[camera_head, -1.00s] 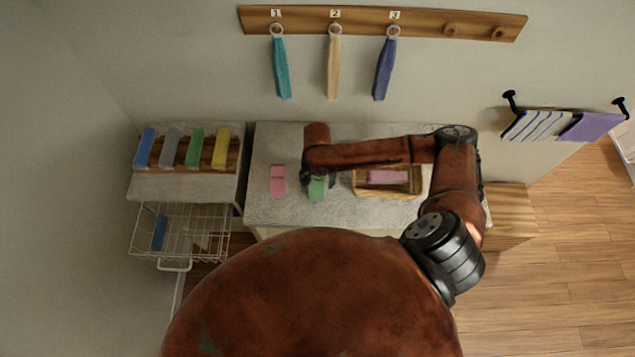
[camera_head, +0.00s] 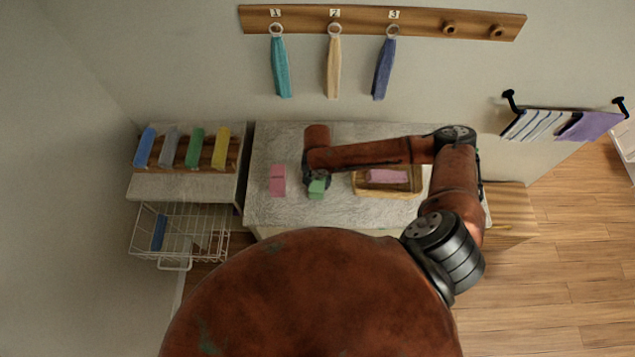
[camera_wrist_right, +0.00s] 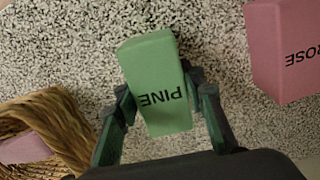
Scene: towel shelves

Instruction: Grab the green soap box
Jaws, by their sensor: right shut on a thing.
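The green soap box (camera_head: 317,188), marked PINE, is on or just above the speckled counter (camera_head: 285,215); I cannot tell whether it touches. In the right wrist view the green box (camera_wrist_right: 155,75) sits between the fingers of my right gripper (camera_wrist_right: 160,100), which is shut on its sides. In the head view my right gripper (camera_head: 316,178) is partly hidden under its own arm. My left gripper is not in view.
A pink box (camera_head: 277,181), marked ROSE in the wrist view (camera_wrist_right: 285,50), stands left of the green one. A wicker basket (camera_head: 400,194) with a pink item is to the right. A wire basket (camera_head: 210,245) and a rack of coloured bars (camera_head: 168,168) are at left.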

